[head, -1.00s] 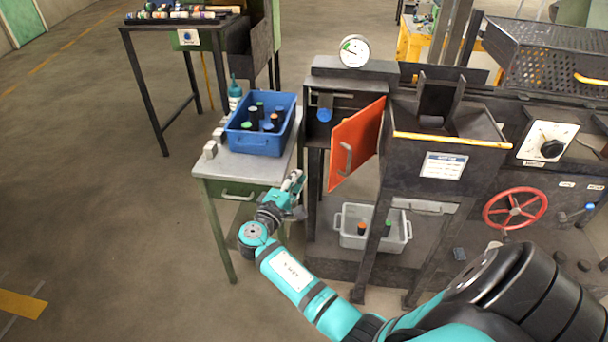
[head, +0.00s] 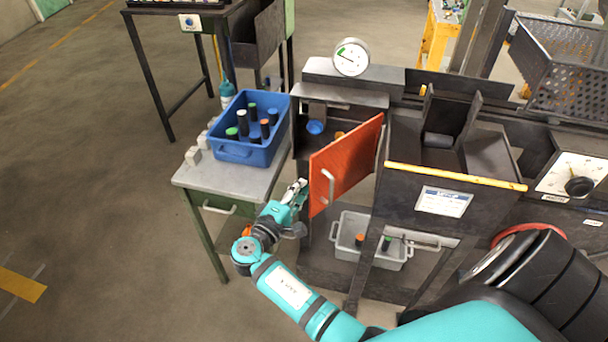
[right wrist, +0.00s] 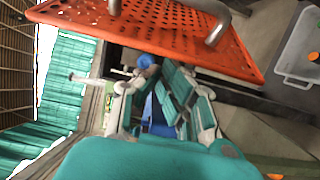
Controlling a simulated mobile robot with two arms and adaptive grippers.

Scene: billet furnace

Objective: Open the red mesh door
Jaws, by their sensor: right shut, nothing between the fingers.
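The red mesh door (head: 345,165) stands swung out from the dark cabinet on the right side of its opening, with a grey bar handle (head: 328,188) on its face. My right gripper (head: 300,187) is shut and empty, just left of the door's free edge, on the side facing the opening. Whether it touches the door cannot be told. In the right wrist view, the perforated door (right wrist: 165,32) crosses the top, with its handle (right wrist: 218,28) at upper right; my right gripper (right wrist: 160,108) is below it. My left gripper is out of view.
A green-framed side table (head: 200,177) with a blue bin (head: 251,151) of bottles stands close left of the gripper. A grey bin (head: 396,252) sits below the door. The hopper (head: 455,180) is right of the door. The floor at left is clear.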

